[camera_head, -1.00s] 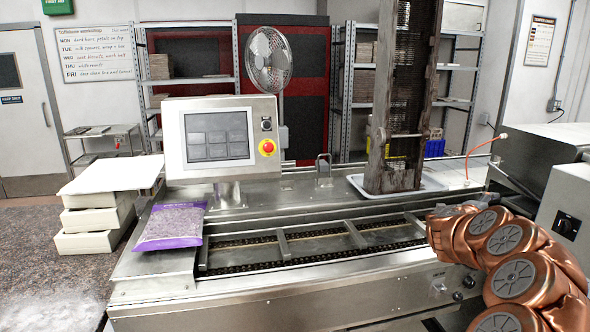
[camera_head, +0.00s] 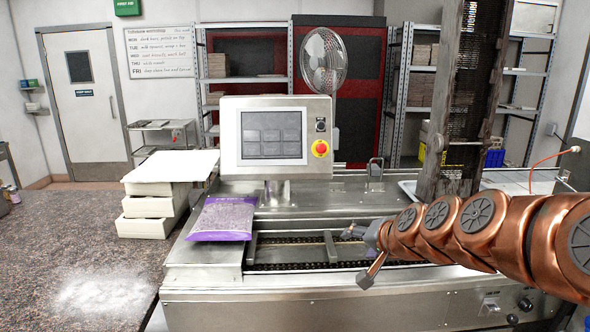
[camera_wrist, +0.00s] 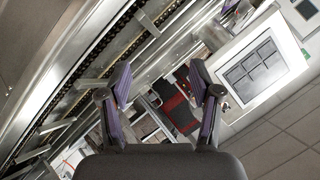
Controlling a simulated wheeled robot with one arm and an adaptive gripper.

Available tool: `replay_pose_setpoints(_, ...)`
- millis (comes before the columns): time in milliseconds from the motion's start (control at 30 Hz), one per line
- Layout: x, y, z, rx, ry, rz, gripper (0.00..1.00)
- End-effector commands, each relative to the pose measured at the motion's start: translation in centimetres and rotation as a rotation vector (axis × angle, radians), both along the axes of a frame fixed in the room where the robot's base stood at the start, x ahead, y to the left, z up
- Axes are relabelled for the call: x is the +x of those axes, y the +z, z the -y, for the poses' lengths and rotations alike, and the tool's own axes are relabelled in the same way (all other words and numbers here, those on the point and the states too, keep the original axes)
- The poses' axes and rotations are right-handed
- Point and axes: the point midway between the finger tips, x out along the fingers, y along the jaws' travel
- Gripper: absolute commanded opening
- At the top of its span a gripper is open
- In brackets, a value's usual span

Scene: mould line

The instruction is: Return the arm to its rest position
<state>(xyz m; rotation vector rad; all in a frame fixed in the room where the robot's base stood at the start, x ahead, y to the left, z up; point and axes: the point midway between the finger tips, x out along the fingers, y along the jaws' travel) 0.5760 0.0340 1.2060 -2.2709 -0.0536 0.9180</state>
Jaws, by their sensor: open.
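My copper-coloured arm reaches in from the right side of the head view. My gripper (camera_head: 361,250) is at its left end, in front of the conveyor of the mould line (camera_head: 330,236). In the wrist view my gripper (camera_wrist: 158,98) shows its two purple-padded fingers spread apart with nothing between them. Beyond the fingers the wrist view shows the conveyor at a slant and the control panel at the right.
A control panel (camera_head: 276,135) with a red stop button stands on the line. A purple bag (camera_head: 222,218) lies at the conveyor's left end. Stacked white boxes (camera_head: 147,227) stand on the counter (camera_head: 60,240). A dark upright frame (camera_head: 460,110) stands behind my arm.

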Motion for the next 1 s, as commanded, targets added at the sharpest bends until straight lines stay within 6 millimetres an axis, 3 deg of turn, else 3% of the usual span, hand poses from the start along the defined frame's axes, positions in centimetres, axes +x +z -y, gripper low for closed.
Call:
replay_pose_setpoints(100, -6.2, -2.7, -2.3, -0.103, 0.144, -0.132, 0.64)
replay_pose_setpoints(233, -13.5, -6.1, -3.0, -0.214, 0.276, -0.298, 0.64)
replay_pose_setpoints(400, -23.4, -9.7, -1.6, -0.347, 0.405, -0.53, 0.64)
replay_pose_setpoints(600, -33.1, -11.8, 1.4, -0.454, 0.488, -0.774, 0.64)
replay_pose_setpoints(700, -36.3, -12.2, 2.6, -0.481, 0.506, -0.859, 0.64)
replay_pose_setpoints(800, -38.0, -12.3, 3.2, -0.496, 0.515, -0.905, 0.64)
replay_pose_setpoints(1000, -38.6, -12.4, 3.5, -0.501, 0.519, -0.922, 0.64)
